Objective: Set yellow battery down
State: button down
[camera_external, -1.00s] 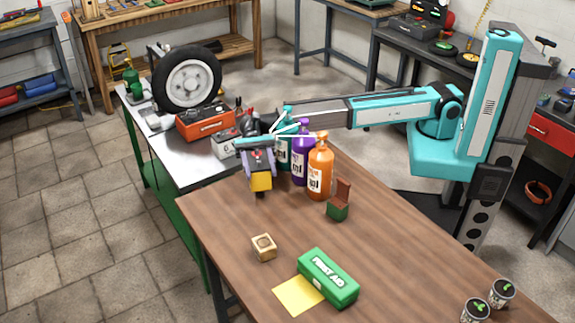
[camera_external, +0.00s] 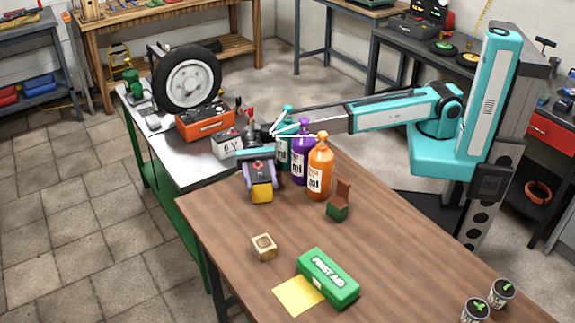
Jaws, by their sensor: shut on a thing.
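The yellow battery (camera_external: 262,193) is a small yellow block at the far left end of the wooden table (camera_external: 350,232). My gripper (camera_external: 260,184) points down and is shut on it, covering its upper part. The battery is low over the tabletop near the far edge; I cannot tell whether its underside touches the wood. A flat yellow square (camera_external: 298,294) lies on the table near the front, apart from the battery and beside the green first aid box (camera_external: 329,278).
Teal (camera_external: 285,155), purple (camera_external: 300,168) and orange (camera_external: 320,172) bottles stand close right of my gripper. A small open green box (camera_external: 338,207) and a wooden cube (camera_external: 264,247) stand nearby. A white 6V battery (camera_external: 226,145) sits on the metal bench behind. The table's right middle is clear.

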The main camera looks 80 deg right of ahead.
jog(key=c, duration=0.8)
grip_release()
jog(key=shift+f, duration=0.1)
jog(key=shift+d, duration=0.15)
jog(key=v, duration=1.1)
jog(key=shift+w+d+b, duration=0.2)
jog(key=shift+d+b, duration=0.1)
